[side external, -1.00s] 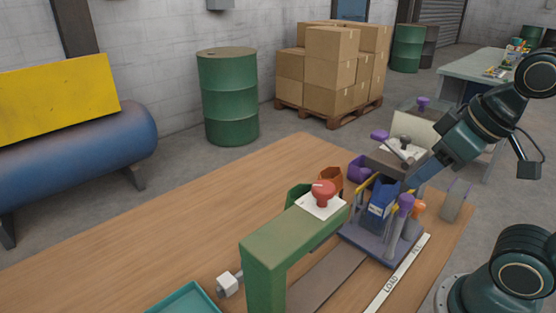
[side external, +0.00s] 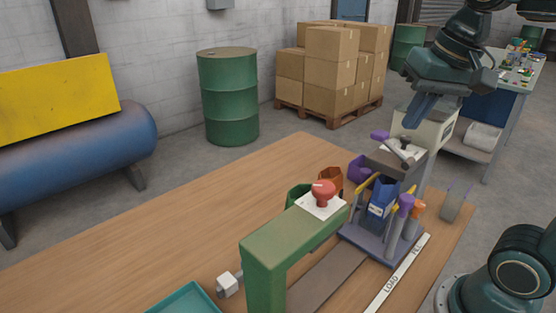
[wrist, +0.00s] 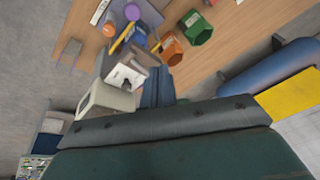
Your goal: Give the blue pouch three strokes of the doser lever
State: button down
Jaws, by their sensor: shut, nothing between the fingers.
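The blue pouch (side external: 381,197) stands upright in a holder on the grey-purple carriage (side external: 372,243), under the grey head of the doser. The doser (side external: 438,127) has a cream housing. A lever with a purple knob (side external: 380,136) sticks out to its left. My gripper (side external: 415,119) is shut and empty, pointing down above the doser head, apart from the lever knob as far as I can tell. In the wrist view my shut fingers (wrist: 157,88) show beside the cream housing (wrist: 105,102). My gripper hides part of the housing's top.
A green press frame (side external: 268,245) with a red button (side external: 323,190) stands left of the carriage. Purple (side external: 360,168), orange (side external: 330,180) and green bins sit behind. Purple- and orange-topped posts rise at the carriage's front. A LOAD/FILL strip (side external: 398,274) lies in front.

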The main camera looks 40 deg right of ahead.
aim_at(376, 131)
jog(key=w+d+r+m+g, duration=0.3)
jog(key=w+d+r+m, duration=0.3)
jog(key=m, duration=0.5)
jog(key=shift+w+d+r+m+g, duration=0.25)
jog(key=shift+w+r+m+g, duration=0.05)
jog(key=shift+w+r, duration=1)
jog(key=shift+f, duration=0.25)
jog(key=shift+f, duration=6.85)
jog(key=shift+w+f+g, duration=0.5)
jog(key=shift+f+g, duration=0.05)
jog(key=shift+g, duration=0.05)
jog(key=f, duration=0.1)
jog(key=w+f, duration=0.1)
jog(key=f, duration=0.1)
jog(key=shift+w+f, duration=0.15)
jog(key=shift+w, duration=0.1)
